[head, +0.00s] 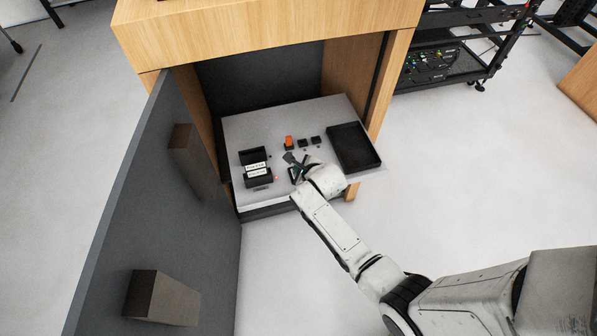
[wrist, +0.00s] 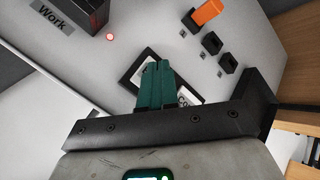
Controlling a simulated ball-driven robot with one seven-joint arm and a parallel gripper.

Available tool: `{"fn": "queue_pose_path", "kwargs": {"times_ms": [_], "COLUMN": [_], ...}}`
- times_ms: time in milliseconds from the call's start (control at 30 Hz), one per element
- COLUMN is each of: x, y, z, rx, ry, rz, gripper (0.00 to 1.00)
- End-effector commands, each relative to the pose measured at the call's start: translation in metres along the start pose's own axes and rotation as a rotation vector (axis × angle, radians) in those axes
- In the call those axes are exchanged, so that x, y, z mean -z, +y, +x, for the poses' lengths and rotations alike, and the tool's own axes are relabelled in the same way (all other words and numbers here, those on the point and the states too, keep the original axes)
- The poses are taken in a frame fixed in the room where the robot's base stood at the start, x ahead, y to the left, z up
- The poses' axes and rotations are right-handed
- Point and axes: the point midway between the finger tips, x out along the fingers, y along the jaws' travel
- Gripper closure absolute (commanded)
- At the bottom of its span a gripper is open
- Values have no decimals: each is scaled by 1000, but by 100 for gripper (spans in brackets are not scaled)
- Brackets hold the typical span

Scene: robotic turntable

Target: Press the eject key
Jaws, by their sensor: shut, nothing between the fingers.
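No key marked eject can be read in either view. A black-framed panel (wrist: 129,82) with white labels lies on the grey work surface, partly covered by my gripper; one label shows only a fragment of its lettering. My gripper (wrist: 155,66) has teal fingers closed together with nothing between them, and their tips overlap the panel in the wrist view. I cannot tell whether they touch it. In the head view my gripper (head: 295,173) is over the middle of the pull-out surface, right of the labelled dark boxes.
Dark boxes (head: 257,179) with white labels stand left, near a red light (wrist: 110,37). An orange piece (wrist: 207,11) sits in a black holder beside two small black holders (wrist: 211,43). A black tray (head: 374,165) lies right. A grey open door (head: 120,220) stands left of the wooden cabinet (head: 260,40).

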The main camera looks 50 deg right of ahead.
Motion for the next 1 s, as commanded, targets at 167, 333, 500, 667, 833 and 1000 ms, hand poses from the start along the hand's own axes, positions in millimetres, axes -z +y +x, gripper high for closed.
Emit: {"fn": "queue_pose_path", "kwargs": {"times_ms": [167, 333, 500, 667, 833, 1000], "x": [1, 1, 1, -1, -6, -7], "y": [1, 1, 1, -2, -6, -7], "z": [2, 2, 2, -3, -9, -10], "rx": [0, 0, -1, -1, -1, -1], "ry": [0, 0, 1, 1, 1, 1], "rz": [0, 0, 0, 0, 0, 0], "gripper": [100, 100, 100, 100, 100, 100]}}
